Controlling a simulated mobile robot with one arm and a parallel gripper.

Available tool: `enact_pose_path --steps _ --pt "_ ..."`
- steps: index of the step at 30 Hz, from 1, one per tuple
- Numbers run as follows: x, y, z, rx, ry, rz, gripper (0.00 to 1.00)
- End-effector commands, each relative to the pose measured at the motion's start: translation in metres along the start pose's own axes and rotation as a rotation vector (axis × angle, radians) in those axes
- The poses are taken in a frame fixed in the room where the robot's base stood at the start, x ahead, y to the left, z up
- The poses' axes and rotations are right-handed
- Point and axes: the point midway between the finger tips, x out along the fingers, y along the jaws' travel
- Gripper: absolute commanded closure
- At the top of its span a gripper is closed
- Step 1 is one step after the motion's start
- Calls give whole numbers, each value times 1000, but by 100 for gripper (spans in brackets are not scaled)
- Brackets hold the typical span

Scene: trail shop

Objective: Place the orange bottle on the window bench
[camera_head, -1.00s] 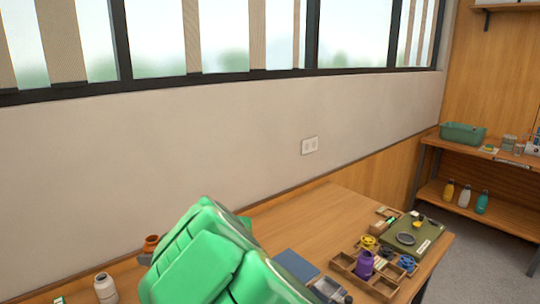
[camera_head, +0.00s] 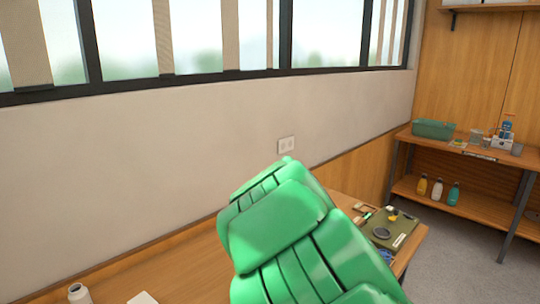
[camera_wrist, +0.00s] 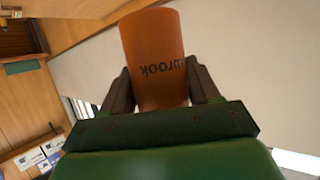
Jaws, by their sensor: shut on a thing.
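The orange bottle (camera_wrist: 155,45) is in the wrist view, an orange-brown cylinder with dark lettering that ends in "rook". My gripper (camera_wrist: 158,72) is shut on it, with one dark finger on each side. The bottle shows against a pale wall, clear of any surface in that view. In the head view my green arm hides the gripper and the bottle. The window bench (camera_head: 187,254) is a long wooden top along the wall under the windows. My arm covers its middle part.
A white bottle (camera_head: 79,293) and a pale flat item (camera_head: 143,298) are on the bench at lower left. An olive case (camera_head: 393,232) and small items crowd its right end. Wooden shelves (camera_head: 440,197) at right hold a green bin (camera_head: 433,129) and several bottles. Bare bench shows left of my arm.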

Motion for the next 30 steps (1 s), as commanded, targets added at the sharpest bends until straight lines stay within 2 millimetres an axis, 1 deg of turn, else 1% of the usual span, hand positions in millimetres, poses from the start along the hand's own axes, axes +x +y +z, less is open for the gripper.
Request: enact_pose_path --steps 1,3,5,6,9,12,15,18,21,23,25,30 --pt "-4 25 0 21 0 54 82" --pt "-10 55 1 50 1 125 82" --pt "-17 81 2 75 3 185 82" --pt "-22 97 3 89 3 223 82" --pt "-34 133 8 127 3 313 82" --pt "-45 160 12 155 4 381 82" --pt "-54 179 16 178 5 430 82" --pt "-58 188 19 188 3 457 82" --pt "-57 189 26 189 2 456 82" --pt "-54 186 35 184 -1 444 82" --pt "-49 180 49 174 -7 421 82" --pt "-35 156 86 140 -7 338 82"
